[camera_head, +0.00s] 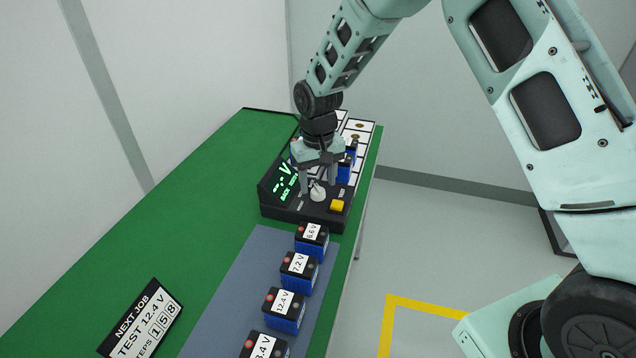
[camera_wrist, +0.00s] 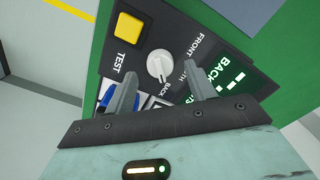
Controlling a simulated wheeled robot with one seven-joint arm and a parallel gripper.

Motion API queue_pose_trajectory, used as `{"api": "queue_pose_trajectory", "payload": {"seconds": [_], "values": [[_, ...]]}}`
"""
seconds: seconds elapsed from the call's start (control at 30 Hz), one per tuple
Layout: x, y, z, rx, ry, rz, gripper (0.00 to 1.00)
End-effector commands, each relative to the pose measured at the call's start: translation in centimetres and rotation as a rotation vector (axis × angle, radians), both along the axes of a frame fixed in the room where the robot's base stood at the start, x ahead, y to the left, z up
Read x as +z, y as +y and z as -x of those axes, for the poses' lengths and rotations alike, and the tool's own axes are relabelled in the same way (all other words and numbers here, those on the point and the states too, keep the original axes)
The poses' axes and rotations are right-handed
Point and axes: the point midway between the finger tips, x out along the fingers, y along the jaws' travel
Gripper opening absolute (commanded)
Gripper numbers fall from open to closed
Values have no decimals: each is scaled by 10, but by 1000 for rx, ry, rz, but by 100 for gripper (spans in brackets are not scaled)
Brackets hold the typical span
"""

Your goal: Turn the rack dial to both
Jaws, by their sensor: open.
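The rack dial (camera_wrist: 160,66) is a white round knob on the black tester box (camera_head: 288,208). In the wrist view the labels FRONT and BACK show beside it, with a partly hidden label ending in TH between them. The dial's mark appears to point toward BACK. The green display (camera_wrist: 226,80) reads BACK. The dial also shows in the head view (camera_head: 317,192). My gripper (camera_head: 318,185) is open, pointing down over the dial with one finger to each side. In the wrist view the fingertips (camera_wrist: 163,75) stand apart from the knob; contact is not visible.
A yellow TEST button (camera_head: 337,206) sits beside the dial. Several blue batteries (camera_head: 298,272) stand on a grey mat (camera_head: 240,290) in front of the box. More batteries stand in a white rack (camera_head: 362,127) behind.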

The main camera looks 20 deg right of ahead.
Motion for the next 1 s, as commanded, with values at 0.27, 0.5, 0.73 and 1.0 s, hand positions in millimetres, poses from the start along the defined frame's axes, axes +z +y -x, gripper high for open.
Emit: {"api": "queue_pose_trajectory", "payload": {"seconds": [0.27,0.5,0.73,1.0], "values": [[-18,0,0,0,0,0,55],[-19,0,0,-1,-1,0,55],[-18,0,0,-1,0,0,10],[-18,0,0,28,0,-1,10]]}}
